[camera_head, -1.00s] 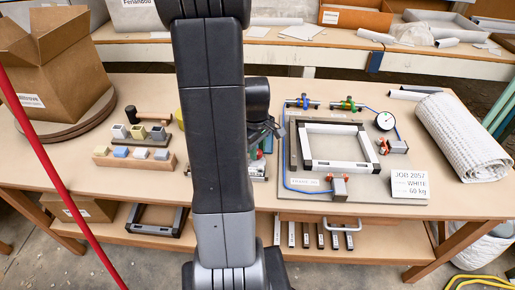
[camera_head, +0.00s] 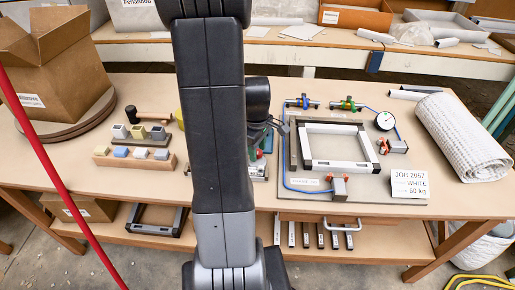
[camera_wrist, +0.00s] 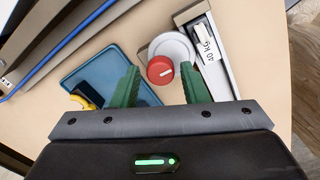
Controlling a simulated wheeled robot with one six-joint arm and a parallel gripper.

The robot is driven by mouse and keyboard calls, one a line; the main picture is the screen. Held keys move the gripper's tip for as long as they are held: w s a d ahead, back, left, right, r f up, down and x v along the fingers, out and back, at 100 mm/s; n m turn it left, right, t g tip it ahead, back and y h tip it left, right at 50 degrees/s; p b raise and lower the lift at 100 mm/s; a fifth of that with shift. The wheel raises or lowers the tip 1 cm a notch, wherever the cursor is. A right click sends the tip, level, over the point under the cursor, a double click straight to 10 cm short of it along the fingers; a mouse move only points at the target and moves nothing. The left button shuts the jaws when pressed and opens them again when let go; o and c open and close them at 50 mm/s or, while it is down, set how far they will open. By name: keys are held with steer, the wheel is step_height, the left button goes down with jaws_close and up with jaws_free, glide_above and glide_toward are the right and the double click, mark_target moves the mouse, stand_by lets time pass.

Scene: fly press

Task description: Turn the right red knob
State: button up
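A round red knob (camera_wrist: 160,70) with a white line on its face stands on a round pale grey base (camera_wrist: 172,46) in the wrist view. My gripper (camera_wrist: 160,68) is open, with one green finger left of the knob and the other right of it. The fingers appear apart from the knob, with gaps on both sides; their height relative to it is hard to tell. In the head view my arm hides most of this spot. Only one red knob shows clearly in the wrist view.
A metal bar with a "40 kg" label (camera_wrist: 203,41) lies close right of the knob. A blue tray (camera_wrist: 100,72) with a black and yellow item (camera_wrist: 86,97) is at left. In the head view, a clamping board with a frame (camera_head: 352,165) stands right of my arm.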

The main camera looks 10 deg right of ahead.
steer(key=shift+o, duration=0.6)
step_height(320, 180, up, 14)
steer(key=p, duration=0.1)
steer(key=shift+s+a, duration=0.2)
steer(key=shift+f, duration=0.25)
steer(key=f, duration=0.7)
steer(key=f+b, duration=0.1)
steer(key=f, duration=0.5)
steer(key=shift+w+d+f, duration=0.15)
steer(key=shift+d+f, duration=0.05)
steer(key=shift+f, duration=0.15)
steer(key=shift+r, duration=0.2)
